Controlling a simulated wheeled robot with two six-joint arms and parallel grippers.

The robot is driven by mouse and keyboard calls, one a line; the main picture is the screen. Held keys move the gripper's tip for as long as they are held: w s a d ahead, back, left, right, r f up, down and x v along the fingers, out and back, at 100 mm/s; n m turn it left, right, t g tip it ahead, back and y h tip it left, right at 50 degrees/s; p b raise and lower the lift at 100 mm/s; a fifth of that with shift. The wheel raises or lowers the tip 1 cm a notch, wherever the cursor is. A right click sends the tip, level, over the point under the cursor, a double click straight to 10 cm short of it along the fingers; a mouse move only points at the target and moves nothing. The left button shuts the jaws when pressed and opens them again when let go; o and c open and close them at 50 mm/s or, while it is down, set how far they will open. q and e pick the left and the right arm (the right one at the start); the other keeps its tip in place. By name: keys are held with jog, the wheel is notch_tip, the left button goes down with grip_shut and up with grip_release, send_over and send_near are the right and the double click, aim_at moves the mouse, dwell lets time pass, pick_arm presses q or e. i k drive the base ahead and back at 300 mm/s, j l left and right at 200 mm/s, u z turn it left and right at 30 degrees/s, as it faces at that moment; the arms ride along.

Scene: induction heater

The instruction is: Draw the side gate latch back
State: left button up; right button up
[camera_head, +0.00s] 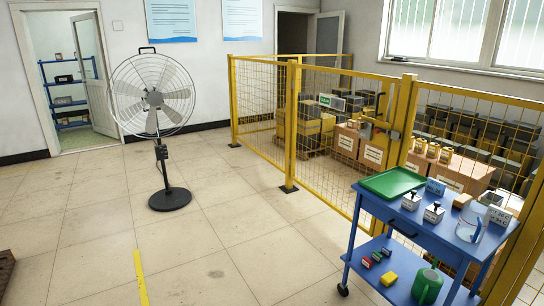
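The yellow mesh side gate (332,140) stands in the yellow fence and looks closed. Its latch (379,124) appears as a small yellow fitting with a dark upright handle, at the gate's right edge beside a yellow post (403,120). It is too small to tell clearly how its bolt sits. A green and white sign (331,101) hangs on the gate mesh. Neither of my grippers is in view.
A blue cart (396,218) with a green tray (392,182) and several small items stands in front of the fence, right of the gate. A black floor fan (153,98) stands left of the fence. The tiled floor (225,235) between is clear.

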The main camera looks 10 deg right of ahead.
aim_at(377, 130)
jog(key=i+z, duration=0.15)
jog(key=i, duration=1.75)
